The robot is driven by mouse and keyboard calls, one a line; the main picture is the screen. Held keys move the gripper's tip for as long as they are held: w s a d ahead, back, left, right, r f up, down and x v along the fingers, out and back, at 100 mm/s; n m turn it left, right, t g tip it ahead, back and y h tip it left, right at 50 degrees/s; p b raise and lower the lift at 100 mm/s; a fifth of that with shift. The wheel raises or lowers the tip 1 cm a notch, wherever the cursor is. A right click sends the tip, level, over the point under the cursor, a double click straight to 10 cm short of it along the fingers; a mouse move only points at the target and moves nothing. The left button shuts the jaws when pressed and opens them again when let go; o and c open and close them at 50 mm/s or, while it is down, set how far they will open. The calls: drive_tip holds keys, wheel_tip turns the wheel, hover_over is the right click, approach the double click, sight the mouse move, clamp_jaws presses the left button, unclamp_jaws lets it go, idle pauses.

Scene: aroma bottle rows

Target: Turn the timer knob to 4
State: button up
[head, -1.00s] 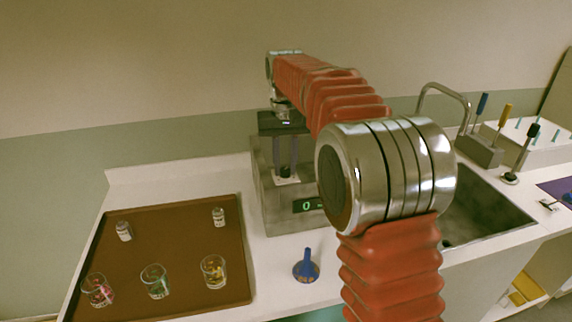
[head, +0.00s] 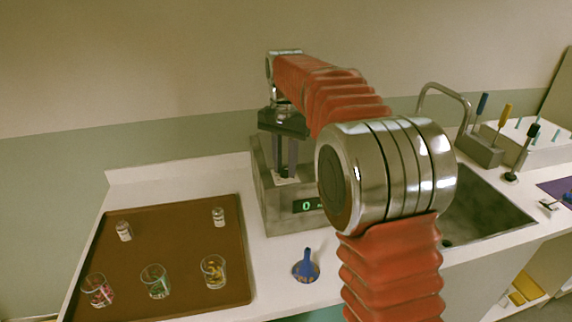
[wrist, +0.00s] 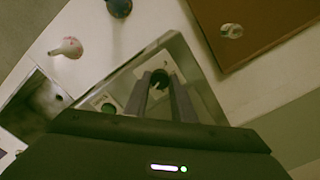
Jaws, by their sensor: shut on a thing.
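The timer is a grey box (head: 272,211) on the white counter, with a green display (head: 307,205) on its front that reads 0. Its dark round knob (wrist: 160,77) is on a pale plate on top, seen in the wrist view. My gripper (head: 285,174) reaches down from above the box. In the wrist view my gripper (wrist: 162,84) has its two fingers on either side of the knob and is shut on it. In the head view the fingers largely hide the knob. The knob's pointer and scale cannot be read.
A brown tray (head: 180,240) with small bottles and glass cups lies to the left. A blue funnel-like thing (head: 307,266) stands in front of the box. The sink (head: 485,213) and tool holders are to the right.

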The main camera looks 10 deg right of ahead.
sight(285, 169)
idle(0.3)
drive_tip(key=o, duration=1.1)
drive_tip(key=shift+c, duration=0.2)
wheel_tip(285, 169, up, 14)
drive_tip(key=shift+f, duration=0.15)
idle(0.3)
